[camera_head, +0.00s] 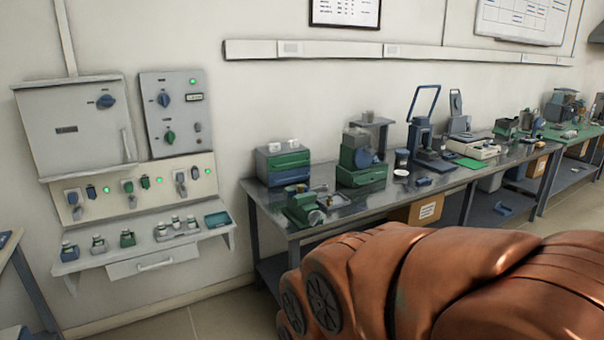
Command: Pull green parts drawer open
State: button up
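A small drawer cabinet (265,153) stands at the left end of the long metal bench. Its upper drawer is the green parts drawer (289,160), with a blue drawer (290,177) below it. Both drawers look shut, though the view is small. Two small white items sit on top of the cabinet. My gripper is not in view. A large copper-coloured part of my arm fills the lower right and hides the bench's front legs and the floor there.
A green vise (303,208) stands on the bench (270,203) just in front of the cabinet. A green machine (362,176) stands to its right. A wall shelf (88,262) with small bottles and a white drawer (153,261) is at left, below grey control panels.

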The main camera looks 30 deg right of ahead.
aim_at(286, 161)
jog(key=z, duration=1.3)
jog(key=i, duration=2.1)
jog(key=u, duration=1.2)
jog(key=i, duration=0.6)
jog(key=u, duration=0.55)
